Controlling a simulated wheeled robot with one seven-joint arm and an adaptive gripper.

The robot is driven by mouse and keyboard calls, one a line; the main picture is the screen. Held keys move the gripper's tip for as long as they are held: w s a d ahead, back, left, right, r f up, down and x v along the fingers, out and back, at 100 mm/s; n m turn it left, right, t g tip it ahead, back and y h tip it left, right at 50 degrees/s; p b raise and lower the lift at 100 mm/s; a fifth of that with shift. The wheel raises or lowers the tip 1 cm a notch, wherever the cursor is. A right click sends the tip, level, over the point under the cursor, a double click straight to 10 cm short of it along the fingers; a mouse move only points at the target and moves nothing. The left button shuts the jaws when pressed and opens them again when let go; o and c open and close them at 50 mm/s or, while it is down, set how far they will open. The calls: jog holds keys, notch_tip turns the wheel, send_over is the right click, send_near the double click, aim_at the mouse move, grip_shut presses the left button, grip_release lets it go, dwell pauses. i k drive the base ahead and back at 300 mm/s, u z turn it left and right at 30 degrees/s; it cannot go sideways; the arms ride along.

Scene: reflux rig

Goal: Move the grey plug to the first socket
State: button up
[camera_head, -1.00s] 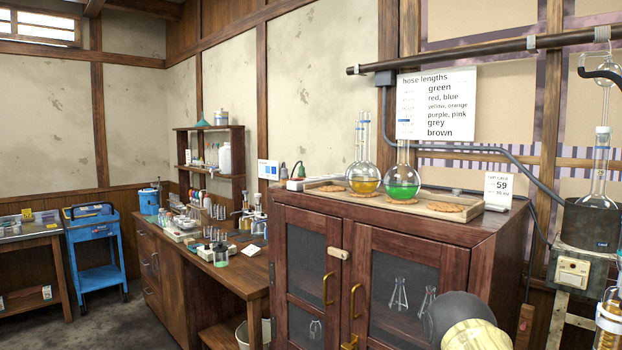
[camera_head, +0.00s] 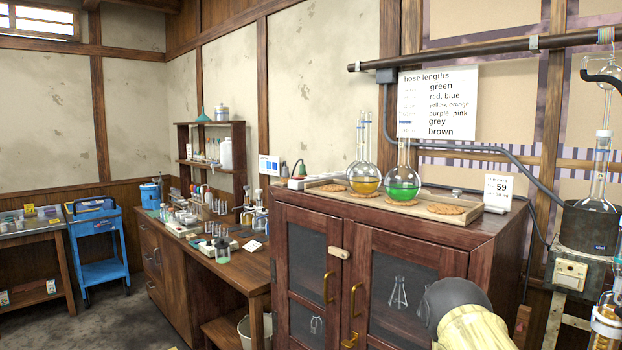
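I cannot make out a grey plug for certain in the head view. A beige socket or switch plate (camera_head: 570,273) sits on a grey box at the right, below the dark heating pot. I cannot tell whether it is the first socket. A dark grey and cream rounded part of my arm rises at the bottom, in front of the cabinet's right door. My gripper is not in view.
A wooden cabinet (camera_head: 400,238) fills the middle. On it, a wooden tray (camera_head: 452,213) holds a yellow flask (camera_head: 364,184), a green flask (camera_head: 404,187) and cork rings. A cluttered bench (camera_head: 225,262) and a blue cart (camera_head: 101,274) are left. A grey cable (camera_head: 520,165) runs down the wall.

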aim_at(285, 170)
jog(key=u, duration=1.35)
jog(key=i, duration=5.15)
jog(key=z, duration=3.6)
